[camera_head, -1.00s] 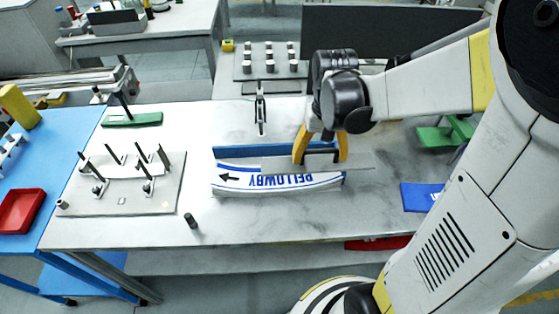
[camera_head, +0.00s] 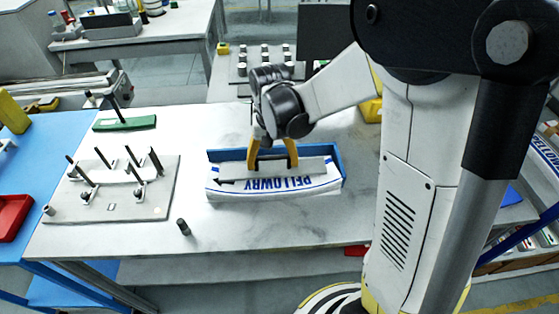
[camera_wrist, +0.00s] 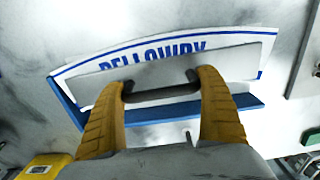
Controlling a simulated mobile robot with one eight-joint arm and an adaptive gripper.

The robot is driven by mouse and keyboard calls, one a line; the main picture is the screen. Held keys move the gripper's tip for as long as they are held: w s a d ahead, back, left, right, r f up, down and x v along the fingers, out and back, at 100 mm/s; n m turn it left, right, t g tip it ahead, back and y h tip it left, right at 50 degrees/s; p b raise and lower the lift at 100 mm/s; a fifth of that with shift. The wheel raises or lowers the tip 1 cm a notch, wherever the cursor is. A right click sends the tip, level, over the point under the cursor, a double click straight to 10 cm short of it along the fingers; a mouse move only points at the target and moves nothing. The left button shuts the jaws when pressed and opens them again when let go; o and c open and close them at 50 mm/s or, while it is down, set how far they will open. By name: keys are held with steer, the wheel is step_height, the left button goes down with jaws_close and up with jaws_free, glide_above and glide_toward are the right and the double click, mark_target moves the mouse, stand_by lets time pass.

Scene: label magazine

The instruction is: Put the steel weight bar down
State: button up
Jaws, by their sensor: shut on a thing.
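My gripper (camera_head: 272,160) has yellow fingers shut on the black handle of the steel weight bar (camera_head: 309,165). The bar is a long flat grey plate, seen over the label stack in the blue-walled magazine (camera_head: 337,160). In the wrist view the bar (camera_wrist: 230,62) lies across the labels, with the fingers at both ends of its handle (camera_wrist: 160,94). I cannot tell whether the bar touches the labels.
A grey plate with upright pins (camera_head: 115,205) is on the left of the table. A short dark cylinder (camera_head: 183,227) stands near the front edge. A green block with a rod (camera_head: 125,124) is at the back left. The table right of the magazine is partly hidden by my arm.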

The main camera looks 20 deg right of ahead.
mark_target(273, 169)
steer(key=shift+f+b, duration=0.65)
steer(key=shift+f, duration=1.15)
steer(key=shift+f, duration=0.15)
steer(key=o, duration=1.2)
